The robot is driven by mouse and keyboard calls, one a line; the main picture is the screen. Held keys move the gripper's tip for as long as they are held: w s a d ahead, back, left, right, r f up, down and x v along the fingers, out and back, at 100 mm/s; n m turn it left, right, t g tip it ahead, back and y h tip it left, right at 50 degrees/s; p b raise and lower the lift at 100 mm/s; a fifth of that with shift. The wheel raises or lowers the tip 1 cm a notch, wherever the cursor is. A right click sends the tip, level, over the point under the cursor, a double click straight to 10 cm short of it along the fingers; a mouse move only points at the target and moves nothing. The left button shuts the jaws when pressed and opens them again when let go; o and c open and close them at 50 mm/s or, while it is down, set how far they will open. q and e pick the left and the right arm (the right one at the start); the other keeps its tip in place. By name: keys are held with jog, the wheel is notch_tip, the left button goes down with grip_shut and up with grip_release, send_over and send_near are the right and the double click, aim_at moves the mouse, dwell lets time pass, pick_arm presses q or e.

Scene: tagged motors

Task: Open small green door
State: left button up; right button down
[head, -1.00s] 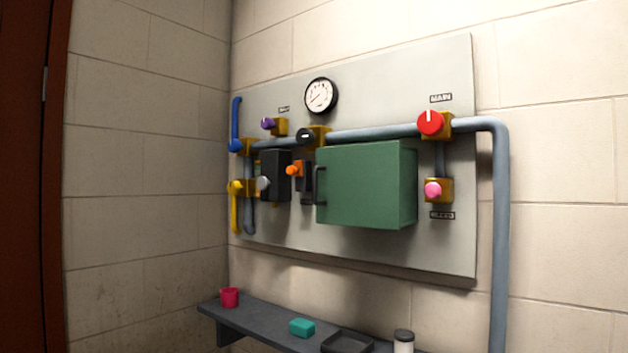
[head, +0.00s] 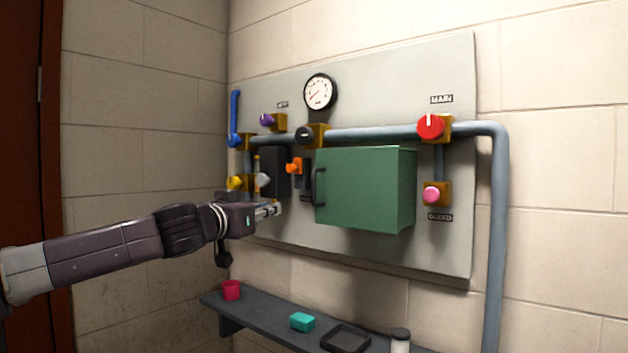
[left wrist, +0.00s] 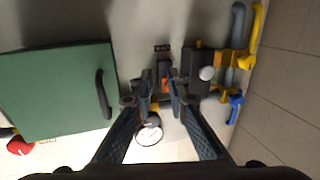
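The small green door (head: 365,190) is the front of a green box on the grey wall panel, and it looks shut. Its dark bar handle (head: 319,188) is on the left edge. In the left wrist view the door (left wrist: 55,95) fills the left side, with the handle (left wrist: 103,93) upright on its right part. My left gripper (head: 272,209) is left of the handle and a little below its middle, apart from it. In the left wrist view the gripper (left wrist: 162,98) has its fingers spread with nothing held. My right gripper is not in view.
An orange knob (head: 294,166), a black box (head: 274,172) and yellow (head: 234,183) and blue (head: 235,118) levers crowd the panel's left side. A pipe (head: 375,132) runs above the door. Below is a shelf (head: 265,320) with a pink cup (head: 231,290) and teal block (head: 302,322).

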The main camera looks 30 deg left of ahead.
pick_arm(q)
jog(key=m+h, duration=0.1)
jog(key=h, duration=0.1)
send_near(313, 187)
jog(key=w, duration=0.3)
jog(key=shift+w+a+f+p, duration=0.15)
jog(key=shift+w+p, duration=0.4)
jog(key=shift+w, duration=0.7)
jog(key=shift+w+a+r+p, duration=0.1)
jog(key=shift+w+a+p, duration=0.3)
jog(key=shift+w, duration=0.85)
jog(key=shift+w+a+f+p, duration=0.1)
jog(key=shift+w+p, duration=0.6)
jog(key=shift+w, duration=0.55)
jog(key=shift+d, duration=0.1)
grip_shut()
jog(key=shift+s, duration=0.1)
